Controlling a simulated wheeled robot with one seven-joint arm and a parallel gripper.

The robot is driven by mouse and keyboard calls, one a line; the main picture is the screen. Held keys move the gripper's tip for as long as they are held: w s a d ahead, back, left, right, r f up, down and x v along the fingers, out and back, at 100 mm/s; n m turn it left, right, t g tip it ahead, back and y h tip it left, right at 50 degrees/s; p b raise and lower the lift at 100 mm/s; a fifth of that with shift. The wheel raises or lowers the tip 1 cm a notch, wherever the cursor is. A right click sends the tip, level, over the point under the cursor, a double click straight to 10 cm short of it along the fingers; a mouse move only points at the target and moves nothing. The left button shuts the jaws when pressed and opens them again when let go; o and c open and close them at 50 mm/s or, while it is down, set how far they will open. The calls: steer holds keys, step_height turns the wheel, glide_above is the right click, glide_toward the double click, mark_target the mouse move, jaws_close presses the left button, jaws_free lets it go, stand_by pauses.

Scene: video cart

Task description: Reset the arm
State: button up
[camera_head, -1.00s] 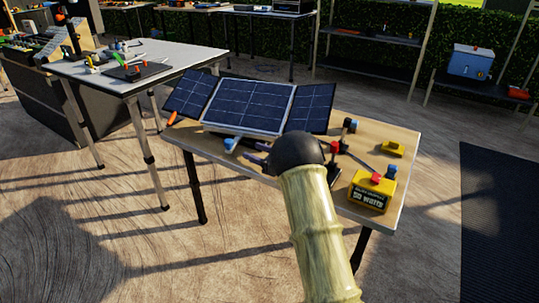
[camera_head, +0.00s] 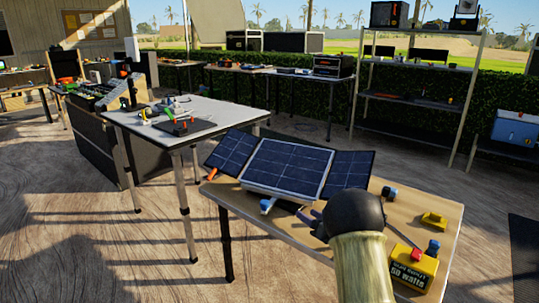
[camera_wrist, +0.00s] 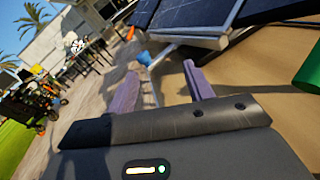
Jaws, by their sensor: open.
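My arm reaches up from the bottom of the head view over a small wooden table (camera_head: 420,215). My gripper shows in the wrist view (camera_wrist: 160,90) with its two purple fingers apart and nothing between them. In the head view the gripper (camera_head: 308,216) is mostly hidden behind the round black joint of my arm. It is near the front edge of the folding solar panel (camera_head: 288,170), which is tilted on the table. A blue-tipped part (camera_head: 267,205) lies by the panel's front edge; in the wrist view it appears (camera_wrist: 142,58) beyond the fingers.
A grey table (camera_head: 220,113) stands left; metal shelves (camera_head: 425,68) stand behind. Open floor lies front left.

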steer(key=s+d+r+m+g+h+p, duration=0.15)
steer(key=s+m+h, duration=0.35)
steer(key=m, duration=0.6)
steer(key=s+d+m+g+h, duration=0.1)
steer(key=s+d+m+h, duration=0.3)
steer(key=m, duration=0.7)
steer(key=s+a+f+m+g, duration=0.1)
steer(key=s+a+m+g, duration=0.15)
steer(key=s+m, duration=0.5)
steer(key=s+a+m+g+p, duration=0.15)
steer(key=s+m+g, duration=0.25)
steer(key=s, duration=0.7)
steer(key=s+a+f+m+g, duration=0.1)
steer(key=s+a+m+g, duration=0.2)
steer(key=s+m, duration=0.45)
step_height(320, 180, up, 38)
steer(key=n+p, duration=0.1)
steer(key=p, duration=3.6)
steer(key=shift+s+d+f+n+h, duration=0.15)
steer(key=shift+s+d+n+h, duration=0.15)
steer(key=shift+s+h, duration=0.1)
